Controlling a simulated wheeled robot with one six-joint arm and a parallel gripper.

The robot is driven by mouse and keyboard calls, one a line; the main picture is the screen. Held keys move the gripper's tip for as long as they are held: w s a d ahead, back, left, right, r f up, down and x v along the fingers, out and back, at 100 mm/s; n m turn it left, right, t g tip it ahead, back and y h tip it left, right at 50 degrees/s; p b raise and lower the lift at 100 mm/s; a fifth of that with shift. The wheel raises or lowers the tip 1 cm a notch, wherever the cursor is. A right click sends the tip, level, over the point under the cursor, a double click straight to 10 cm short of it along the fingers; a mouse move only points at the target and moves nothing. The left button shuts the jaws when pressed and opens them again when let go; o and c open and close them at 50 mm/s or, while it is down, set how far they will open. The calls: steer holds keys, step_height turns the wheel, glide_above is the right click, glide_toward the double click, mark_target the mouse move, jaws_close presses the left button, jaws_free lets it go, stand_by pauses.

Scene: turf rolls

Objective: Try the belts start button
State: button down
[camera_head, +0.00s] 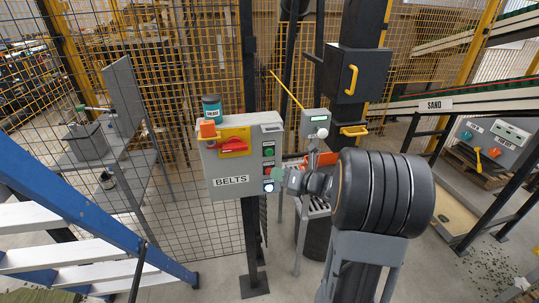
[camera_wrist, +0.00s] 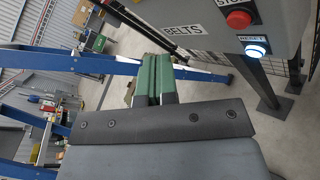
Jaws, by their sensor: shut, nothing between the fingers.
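The grey control box labelled BELTS (camera_head: 231,181) stands on a dark post. Its right column holds a green button (camera_head: 268,151), a red button (camera_head: 268,170) and a lit bluish-white button (camera_head: 268,186). The green button's label is too small to read. In the wrist view the red stop button (camera_wrist: 238,19) and the glowing reset button (camera_wrist: 255,50) show at upper right; the green button is out of that view. My gripper (camera_head: 279,174) is shut and empty, its green fingertips near the red button in the head view. The fingers (camera_wrist: 155,77) also show closed in the wrist view; contact cannot be told.
A red switch handle (camera_head: 233,146) on a yellow plate, an orange item (camera_head: 208,130) and a teal-labelled jar (camera_head: 212,106) are on the box. A small grey box (camera_head: 315,123) stands close right. A blue ladder (camera_head: 95,225) is at left; mesh fencing stands behind.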

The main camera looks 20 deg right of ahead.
steer(key=shift+w+d, duration=0.2)
steer(key=shift+w, duration=0.9)
steer(key=shift+w+d, duration=0.25)
steer(key=shift+w, duration=0.8)
steer(key=shift+w+d, duration=0.2)
steer(key=shift+w, duration=0.9)
steer(key=shift+w, duration=0.15)
steer(key=shift+w+d, duration=0.1)
steer(key=shift+w, duration=0.2)
steer(key=shift+w+d+p, duration=0.1)
steer(key=shift+w+p, duration=0.25)
steer(key=shift+w, duration=0.05)
steer(key=shift+s, duration=0.15)
stand_by(0.5)
steer(key=shift+s+a, duration=0.2)
steer(key=shift+s, duration=0.5)
steer(key=shift+s+a, duration=0.25)
steer(key=shift+s, duration=1)
steer(key=shift+s+a, duration=0.25)
steer(key=shift+s, duration=0.95)
